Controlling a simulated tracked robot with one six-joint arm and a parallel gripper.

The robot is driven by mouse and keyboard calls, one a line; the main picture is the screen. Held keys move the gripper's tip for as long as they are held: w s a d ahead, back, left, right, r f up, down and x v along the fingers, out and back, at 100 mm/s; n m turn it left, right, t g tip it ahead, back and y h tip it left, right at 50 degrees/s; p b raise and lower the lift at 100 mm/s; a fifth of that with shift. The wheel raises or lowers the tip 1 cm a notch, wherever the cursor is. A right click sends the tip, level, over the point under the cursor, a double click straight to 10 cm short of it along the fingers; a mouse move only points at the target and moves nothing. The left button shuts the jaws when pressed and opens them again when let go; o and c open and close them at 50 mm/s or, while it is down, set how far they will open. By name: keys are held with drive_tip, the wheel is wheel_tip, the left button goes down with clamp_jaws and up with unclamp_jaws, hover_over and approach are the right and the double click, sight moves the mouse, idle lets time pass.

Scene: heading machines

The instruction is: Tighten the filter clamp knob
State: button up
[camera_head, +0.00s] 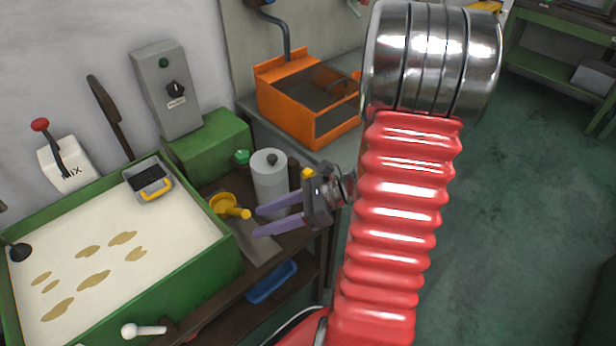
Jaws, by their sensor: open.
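A grey cylinder (268,182) with a small dark knob (271,158) on top stands upright behind my gripper. A yellow part with a round flange and a stub (230,206) sits to its left. A small green knob (241,157) is just behind. I cannot tell for sure which of these is the filter clamp knob. My gripper (257,221) points left, its two purple fingers open and spread, with nothing visible between them. The upper finger overlaps the cylinder's lower part in view. The yellow stub is just left of the fingertips; whether they touch is unclear.
A green-rimmed tank of pale liquid (190,236) with brown patches is at left. A lever box marked MIX (64,163) and a grey switch box (166,90) stand behind. An orange bin (290,105) is at the back. Open green floor (500,210) lies right.

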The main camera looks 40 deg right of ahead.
drive_tip(key=d+f+m+t+h, duration=0.35)
drive_tip(key=d+m+t, duration=0.35)
drive_tip(key=d+m, duration=0.35)
drive_tip(key=m+t+h, duration=0.4)
drive_tip(key=m+h, duration=0.4)
drive_tip(key=m, duration=0.2)
approach(305, 173)
drive_tip(key=s+d+f, duration=0.1)
drive_tip(key=s+f, duration=0.1)
drive_tip(key=s, duration=0.4)
drive_tip(key=shift+d+r+y, duration=0.2)
drive_tip(key=shift+y, duration=0.05)
drive_tip(key=shift+w, duration=0.15)
drive_tip(key=w, duration=1.3)
drive_tip(key=shift+w+a, duration=0.25)
drive_tip(key=shift+c, duration=0.4)
drive_tip(key=c, duration=1)
